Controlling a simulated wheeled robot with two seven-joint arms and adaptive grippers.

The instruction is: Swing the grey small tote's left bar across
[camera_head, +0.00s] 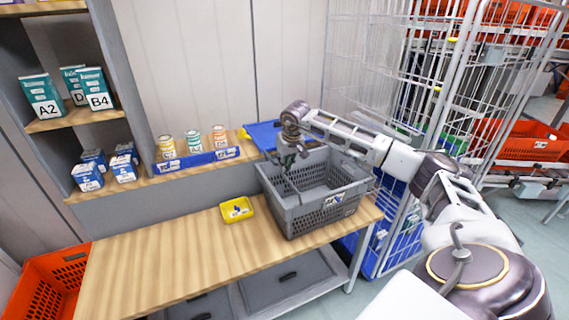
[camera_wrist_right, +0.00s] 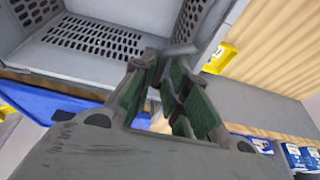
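The grey small tote (camera_head: 334,218) stands on the right end of the wooden table, open at the top. A thin, dark strip near its left side may be its left bar; I cannot make it out clearly. My right gripper (camera_head: 287,163) points down at the tote's left rear part. In the right wrist view the green-padded fingers (camera_wrist_right: 165,62) come together at their tips, close to the tote's grey wall (camera_wrist_right: 192,20). Nothing is clearly seen between them, and I cannot tell whether they touch the tote. My left gripper is not in view.
A yellow bin (camera_head: 237,218) sits just left of the tote. A shelf with cans in a blue tray (camera_head: 197,159) and boxes stands behind. A wire roll cage (camera_head: 405,60) stands at the right. The table's left part (camera_head: 160,255) is clear.

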